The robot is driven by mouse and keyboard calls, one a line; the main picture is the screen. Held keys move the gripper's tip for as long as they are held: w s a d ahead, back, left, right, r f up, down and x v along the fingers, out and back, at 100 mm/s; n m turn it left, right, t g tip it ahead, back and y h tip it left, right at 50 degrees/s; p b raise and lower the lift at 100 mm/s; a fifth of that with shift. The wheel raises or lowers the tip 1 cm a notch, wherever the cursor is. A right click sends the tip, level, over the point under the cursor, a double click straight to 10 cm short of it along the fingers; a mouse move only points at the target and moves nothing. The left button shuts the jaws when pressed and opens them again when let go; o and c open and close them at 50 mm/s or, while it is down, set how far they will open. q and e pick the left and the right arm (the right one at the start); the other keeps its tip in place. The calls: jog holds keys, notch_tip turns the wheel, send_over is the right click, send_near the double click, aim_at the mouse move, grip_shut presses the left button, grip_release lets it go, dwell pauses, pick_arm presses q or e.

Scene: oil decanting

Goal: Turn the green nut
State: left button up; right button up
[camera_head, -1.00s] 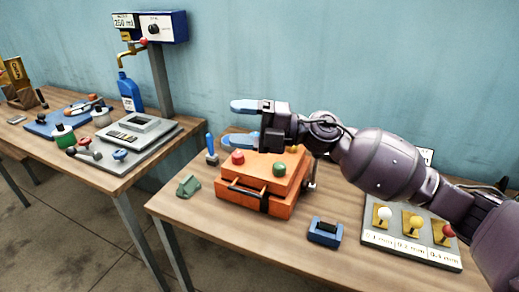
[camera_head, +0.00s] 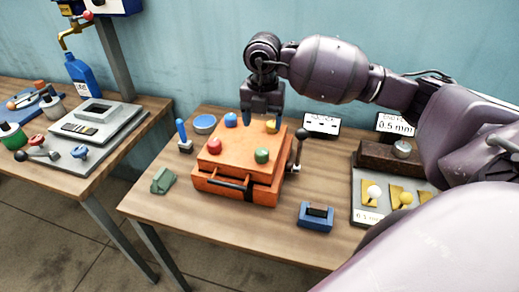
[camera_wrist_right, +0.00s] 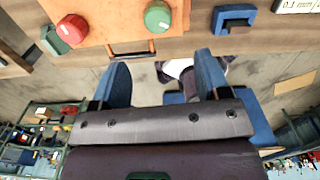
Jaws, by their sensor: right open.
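The green nut (camera_head: 262,156) is a round knob on the front right of the orange box's top (camera_head: 238,150). The red nut (camera_head: 214,146) is at its front left, the blue nut (camera_head: 230,120) at the back left and the yellow nut (camera_head: 271,126) at the back right. My right gripper (camera_head: 261,117) points down over the back of the box, beside the yellow nut and behind the green one. In the right wrist view its blue fingers (camera_wrist_right: 161,70) are spread and empty, with the green nut (camera_wrist_right: 158,16) beyond them at the top. My left gripper is out of view.
A lever (camera_head: 299,146) stands at the box's right side. A blue block (camera_head: 316,216) lies in front, a green piece (camera_head: 163,180) and a blue-handled tool (camera_head: 183,136) to the left. A panel with knobs (camera_head: 366,215) is at right.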

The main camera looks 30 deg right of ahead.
aim_at(262, 151)
notch_tip(262, 151, down, 10)
jog(key=shift+w+p, duration=0.15)
jog(key=shift+p, duration=0.15)
jog(key=shift+f, duration=0.45)
jog(key=c, duration=0.9)
